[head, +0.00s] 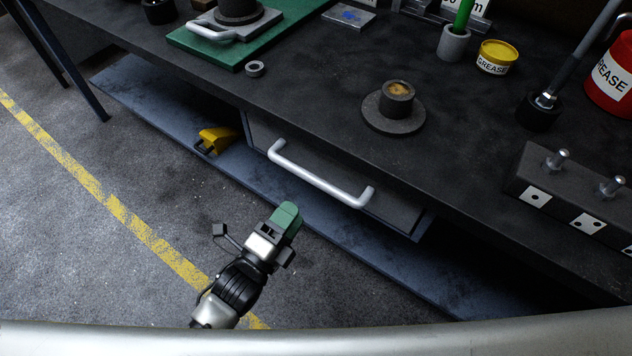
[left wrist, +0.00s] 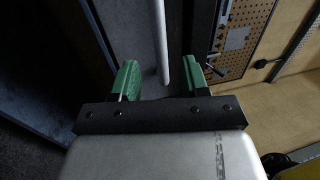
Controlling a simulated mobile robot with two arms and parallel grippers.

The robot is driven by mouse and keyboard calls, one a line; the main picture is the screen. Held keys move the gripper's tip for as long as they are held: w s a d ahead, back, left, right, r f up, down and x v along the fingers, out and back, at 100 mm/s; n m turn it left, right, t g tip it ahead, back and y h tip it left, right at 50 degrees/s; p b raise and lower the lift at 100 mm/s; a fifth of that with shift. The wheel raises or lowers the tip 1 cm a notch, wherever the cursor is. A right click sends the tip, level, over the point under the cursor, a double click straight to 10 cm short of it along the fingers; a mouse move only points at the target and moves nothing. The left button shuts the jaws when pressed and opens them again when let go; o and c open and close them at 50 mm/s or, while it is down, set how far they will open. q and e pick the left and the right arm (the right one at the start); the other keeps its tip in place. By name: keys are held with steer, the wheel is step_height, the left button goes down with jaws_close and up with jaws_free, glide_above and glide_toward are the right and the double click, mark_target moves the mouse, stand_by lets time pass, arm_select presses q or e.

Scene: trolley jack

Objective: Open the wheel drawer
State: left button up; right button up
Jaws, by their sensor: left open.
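The wheel drawer (head: 330,170) is a dark drawer under the workbench top, with a long silver bar handle (head: 315,180) on its front. It looks shut. My left gripper (head: 287,215), with green fingertips, is just in front of and below the handle in the head view. In the left wrist view the open green fingers (left wrist: 162,80) are spread apart, and the silver handle (left wrist: 161,40) runs lengthwise ahead of the gap between them. The fingers look apart from the handle. My right gripper is not in view.
The workbench top (head: 320,90) overhangs the drawer. A lower shelf (head: 180,115) holds a yellow object (head: 217,139). On top are a flanged hub (head: 395,105), a grease tin (head: 496,57) and a block with pins (head: 575,190). The floor before the bench is clear.

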mark_target(316, 181)
arm_select(q)
steer(key=x, duration=0.9)
steer(key=shift+c, duration=0.3)
jaws_close()
